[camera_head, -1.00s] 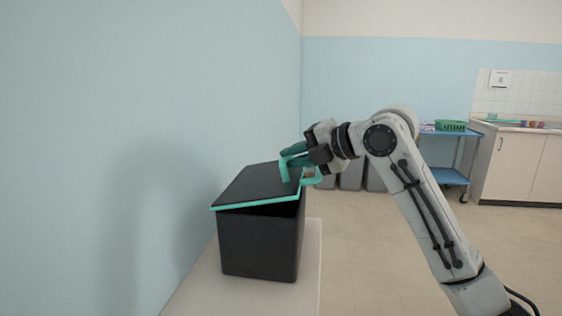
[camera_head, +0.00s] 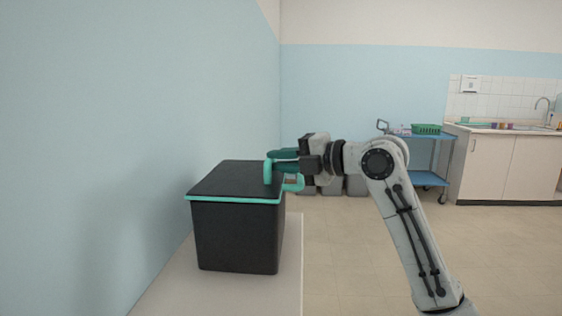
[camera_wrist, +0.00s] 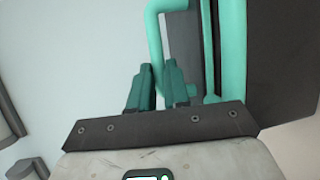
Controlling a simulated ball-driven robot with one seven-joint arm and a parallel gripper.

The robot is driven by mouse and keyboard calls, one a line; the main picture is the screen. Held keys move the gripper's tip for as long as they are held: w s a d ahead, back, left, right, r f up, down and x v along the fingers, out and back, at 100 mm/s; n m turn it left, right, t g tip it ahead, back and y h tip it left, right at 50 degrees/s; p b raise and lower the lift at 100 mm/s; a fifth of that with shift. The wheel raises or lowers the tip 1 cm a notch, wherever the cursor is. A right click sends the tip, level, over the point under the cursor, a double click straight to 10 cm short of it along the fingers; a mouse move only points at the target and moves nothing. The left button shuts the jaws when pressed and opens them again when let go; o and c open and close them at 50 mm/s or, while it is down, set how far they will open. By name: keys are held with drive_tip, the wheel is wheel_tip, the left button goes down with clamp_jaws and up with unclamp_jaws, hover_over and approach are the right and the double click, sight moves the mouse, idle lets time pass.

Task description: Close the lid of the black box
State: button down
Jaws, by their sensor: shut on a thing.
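The black box (camera_head: 237,238) stands on a pale table against the blue wall. Its black lid (camera_head: 228,178) with a teal rim lies level on top, with no gap visible along the front and side that show. A teal handle (camera_head: 293,184) sticks out at the lid's right side. My gripper (camera_head: 274,162) is at that handle, with its teal fingers shut on it. In the wrist view the fingertips (camera_wrist: 160,74) close around the handle's bar (camera_wrist: 157,45), beside the teal rim and the dark box (camera_wrist: 283,60). The box's far side is hidden.
The pale tabletop (camera_head: 235,292) is clear in front of the box. The blue wall (camera_head: 130,130) is close on the left. Farther back are grey bins (camera_head: 330,186), a blue cart (camera_head: 428,178) with a green basket (camera_head: 426,129), and a sink counter (camera_head: 500,165).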

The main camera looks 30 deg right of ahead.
drive_tip(key=c, duration=1.1)
unclamp_jaws()
drive_tip(key=shift+f, duration=0.15)
drive_tip(key=v, duration=1.1)
drive_tip(key=shift+w, duration=0.1)
